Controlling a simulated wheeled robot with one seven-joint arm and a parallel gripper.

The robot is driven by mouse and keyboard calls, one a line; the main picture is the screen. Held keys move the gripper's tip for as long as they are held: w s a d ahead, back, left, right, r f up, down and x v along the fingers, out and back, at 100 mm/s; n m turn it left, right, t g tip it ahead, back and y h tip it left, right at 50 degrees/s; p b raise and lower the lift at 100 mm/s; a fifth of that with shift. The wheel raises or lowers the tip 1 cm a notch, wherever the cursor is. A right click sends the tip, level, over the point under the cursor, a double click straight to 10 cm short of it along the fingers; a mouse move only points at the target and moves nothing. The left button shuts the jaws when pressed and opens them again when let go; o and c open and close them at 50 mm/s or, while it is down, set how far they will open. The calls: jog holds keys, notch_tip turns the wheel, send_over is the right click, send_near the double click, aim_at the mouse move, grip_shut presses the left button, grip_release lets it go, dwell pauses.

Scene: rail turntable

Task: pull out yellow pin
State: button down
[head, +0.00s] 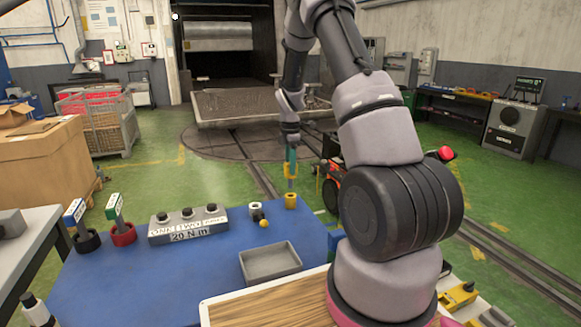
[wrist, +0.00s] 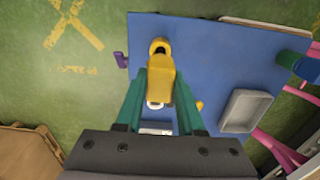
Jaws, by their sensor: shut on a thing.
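My gripper (head: 291,165) is shut on the yellow pin, pointing down over the far edge of the blue tabletop (head: 210,265). The yellow pin (wrist: 160,85) sits between the teal fingers in the wrist view, its head toward the camera. A yellow socket (head: 291,201) stands on the table directly below the pin in the head view. In the wrist view the yellow socket (wrist: 159,47) shows a dark opening just beyond the pin. I cannot tell whether the pin's lower tip is still inside it.
A white ring-shaped holder (head: 256,211) and a small yellow knob (head: 263,223) stand close left of the socket. A grey tray (head: 270,264) lies nearer. A grey knob panel (head: 188,224), red holder (head: 123,235) and black holder (head: 87,241) stand left. Green floor is beyond.

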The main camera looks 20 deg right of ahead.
jog(key=shift+r, duration=2.5)
